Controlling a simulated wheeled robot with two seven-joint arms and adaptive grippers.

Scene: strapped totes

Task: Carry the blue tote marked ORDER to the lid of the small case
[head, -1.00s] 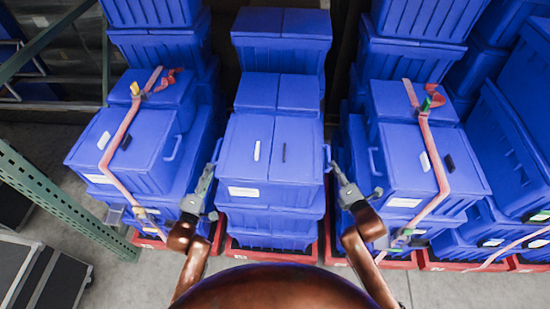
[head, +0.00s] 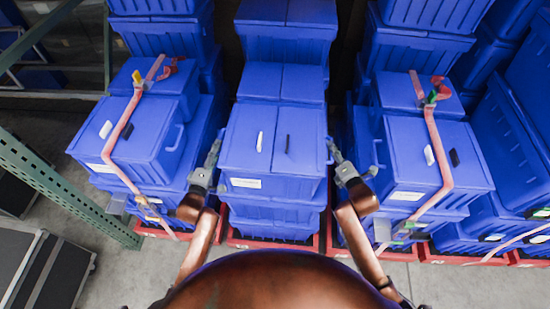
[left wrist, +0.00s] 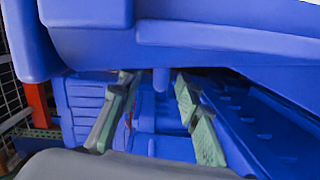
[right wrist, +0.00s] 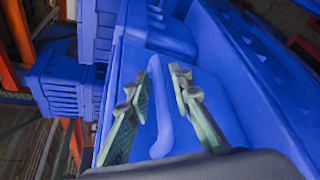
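A blue lidded tote (head: 272,150) tops the front of the middle stack, with a white and a black mark on its lid. The white label (head: 246,183) on its front is too small to read. My left gripper (head: 216,148) is at the tote's left side; in the left wrist view its fingers are apart, with a blue handle end (left wrist: 160,80) showing between them. My right gripper (head: 333,148) is at the right side; in the right wrist view its fingers are apart on either side of a blue handle (right wrist: 160,105). A dark case with pale edging (head: 62,272) stands at lower left.
Strapped blue totes stand close on the left (head: 150,145) and right (head: 420,150). More totes stand behind. A green rack post (head: 70,195) slants between the left stack and the case. Grey floor is clear at the front left.

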